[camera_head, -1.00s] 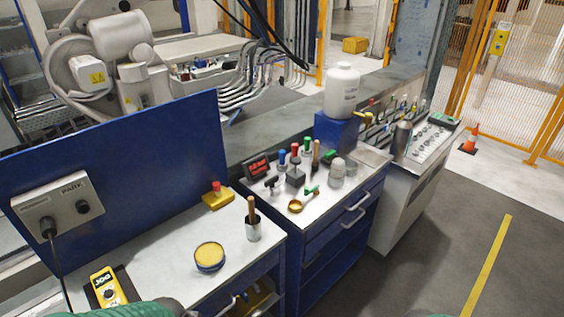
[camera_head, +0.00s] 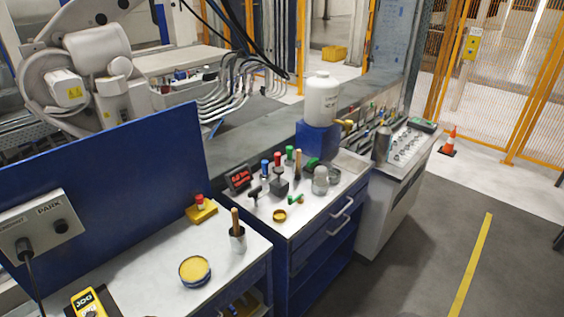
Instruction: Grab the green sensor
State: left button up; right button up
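Several green things stand or lie on the blue cabinet's top, and I cannot tell for sure which is the sensor. A green-capped upright piece (camera_head: 289,153) stands in a row with a red one (camera_head: 277,159) and a blue one (camera_head: 265,167). A small green piece (camera_head: 296,200) lies near the front edge, beside a yellow round piece (camera_head: 280,215). Another dark green piece (camera_head: 311,163) lies near the blue box. Neither of my grippers is in view.
The blue drawer cabinet (camera_head: 309,226) has handles on its front. A white bottle (camera_head: 321,100) stands on a blue box behind. On the left bench are a yellow tin (camera_head: 195,270), a cup with a brush (camera_head: 238,240) and a red-yellow button (camera_head: 201,210).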

aim_at(289, 160)
jog(key=u, duration=0.3)
jog(key=i+l+u, duration=0.1)
jog(key=l+u, duration=0.15)
jog(key=u, duration=0.2)
jog(key=i+l+u, duration=0.1)
jog(key=l+u, duration=0.15)
jog(key=u, duration=0.15)
jog(key=l+u, duration=0.3)
jog(key=u, duration=0.15)
jog(key=l+u, duration=0.4)
jog(key=j, duration=0.05)
